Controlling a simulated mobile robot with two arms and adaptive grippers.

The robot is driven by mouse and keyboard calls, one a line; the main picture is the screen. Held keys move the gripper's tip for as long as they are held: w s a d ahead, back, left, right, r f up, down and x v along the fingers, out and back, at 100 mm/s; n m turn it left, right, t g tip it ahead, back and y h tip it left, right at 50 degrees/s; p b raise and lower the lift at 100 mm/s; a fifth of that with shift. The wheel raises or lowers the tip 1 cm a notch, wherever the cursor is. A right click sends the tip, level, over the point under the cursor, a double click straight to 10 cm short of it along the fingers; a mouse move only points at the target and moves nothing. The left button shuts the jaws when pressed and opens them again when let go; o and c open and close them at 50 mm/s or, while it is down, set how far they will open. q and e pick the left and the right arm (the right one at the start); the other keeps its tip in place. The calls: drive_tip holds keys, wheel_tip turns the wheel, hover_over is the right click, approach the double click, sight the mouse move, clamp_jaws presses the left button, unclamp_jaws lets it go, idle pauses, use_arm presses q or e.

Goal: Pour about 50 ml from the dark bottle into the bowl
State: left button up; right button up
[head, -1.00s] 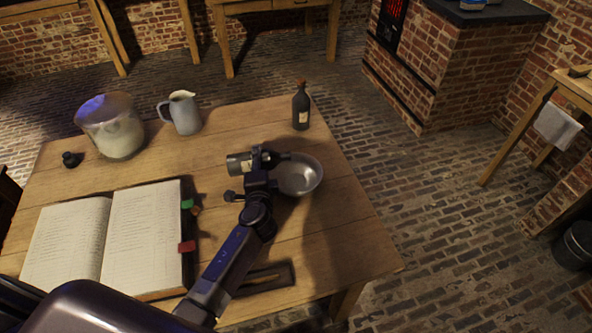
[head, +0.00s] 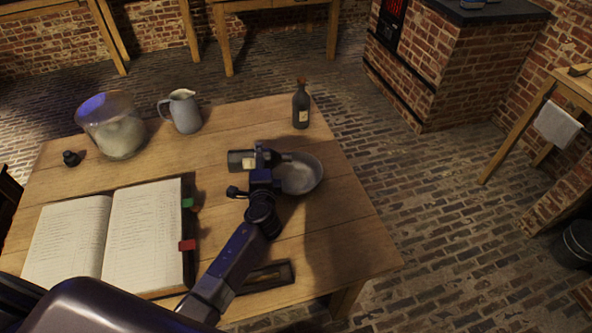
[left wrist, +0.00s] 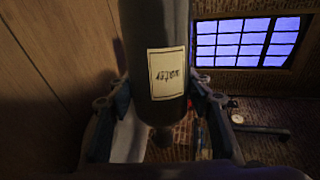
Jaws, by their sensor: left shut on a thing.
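My left gripper (head: 264,160) is shut on a dark bottle (head: 238,160). In the left wrist view the bottle (left wrist: 154,25) shows a pale label with handwriting, between the gripper's fingers (left wrist: 163,112). The bowl stands on the table; its inside looks grey, and I cannot tell how much liquid is in it. No stream is clearly visible. A second dark bottle (head: 301,108) with a cork stands upright behind the bowl. My right gripper is not in view.
The wooden table (head: 345,235) also bears a pale jug (head: 184,112), a large glass jar (head: 115,130), a small dark stopper (head: 71,158), an open book (head: 140,235) and a dark tray (head: 268,277). The table's right edge lies just beyond the bowl.

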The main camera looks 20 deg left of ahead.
use_arm(q)
drive_tip(key=shift+m, duration=0.3)
drive_tip(key=shift+a, duration=0.2)
idle(0.6)
drive_tip(key=shift+m+y, duration=0.3)
idle(1.3)
drive_tip(key=shift+s+a+n+h, duration=0.15)
drive_tip(key=shift+a+n+h, duration=0.2)
drive_tip(key=shift+n, duration=0.65)
drive_tip(key=shift+d+r+n+h+b, duration=0.1)
drive_tip(key=shift+n+h+b, duration=0.25)
drive_tip(key=shift+n, duration=0.25)
drive_tip(key=shift+s+a+f+n+t+b, duration=0.25)
drive_tip(key=shift+a+f+n+b, duration=0.2)
drive_tip(key=shift+f+b, duration=0.25)
drive_tip(key=shift+a+h, duration=0.15)
drive_tip(key=shift+h, duration=0.15)
drive_tip(key=shift+r+n, duration=0.15)
drive_tip(key=shift+n, duration=0.2)
